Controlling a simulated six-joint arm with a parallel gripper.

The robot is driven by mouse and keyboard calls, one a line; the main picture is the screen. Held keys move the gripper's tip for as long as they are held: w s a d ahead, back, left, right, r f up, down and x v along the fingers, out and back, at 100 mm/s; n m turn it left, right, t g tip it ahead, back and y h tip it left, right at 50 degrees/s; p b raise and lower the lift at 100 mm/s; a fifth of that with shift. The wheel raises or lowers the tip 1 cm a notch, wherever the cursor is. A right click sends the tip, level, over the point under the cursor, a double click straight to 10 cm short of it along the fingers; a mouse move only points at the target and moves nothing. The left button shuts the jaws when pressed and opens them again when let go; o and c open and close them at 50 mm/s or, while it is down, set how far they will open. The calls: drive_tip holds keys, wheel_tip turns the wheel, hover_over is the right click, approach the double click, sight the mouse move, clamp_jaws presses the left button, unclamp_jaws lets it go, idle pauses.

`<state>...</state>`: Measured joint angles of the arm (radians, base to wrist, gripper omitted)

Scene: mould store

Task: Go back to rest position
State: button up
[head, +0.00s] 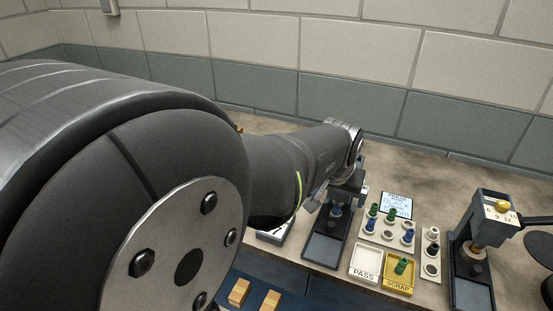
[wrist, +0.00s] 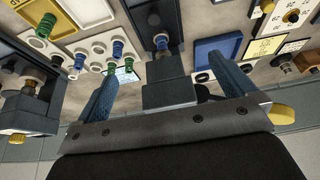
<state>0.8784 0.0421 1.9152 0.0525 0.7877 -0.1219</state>
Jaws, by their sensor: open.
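My gripper (head: 320,198) is at the end of my arm, close to the middle test stand. In the wrist view my gripper (wrist: 165,72) has its two blue fingers spread wide, with nothing held between them. Past the fingers, the middle stand (head: 326,247) holds an upright blue piece (head: 336,211); the blue piece also shows in the wrist view (wrist: 161,42). The stand's dark head (wrist: 168,92) lies between my fingers in the picture; I cannot tell whether they touch it. My arm hides part of the bench in the head view.
A pale rack (head: 380,237) holds green and blue pieces. In front are an empty PASS tray (head: 366,264) and a yellow SCRAP tray (head: 398,285) with a green piece. Another stand (head: 478,290) is at right. A blue tray (wrist: 217,49) shows in the wrist view.

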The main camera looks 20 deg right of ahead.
hover_over(331, 223)
wheel_tip(331, 223, down, 7)
drive_tip(key=shift+w+f, duration=0.1)
idle(1.1)
drive_tip(key=v, duration=1)
drive_tip(key=shift+x, duration=2.85)
drive_tip(key=shift+d, duration=0.1)
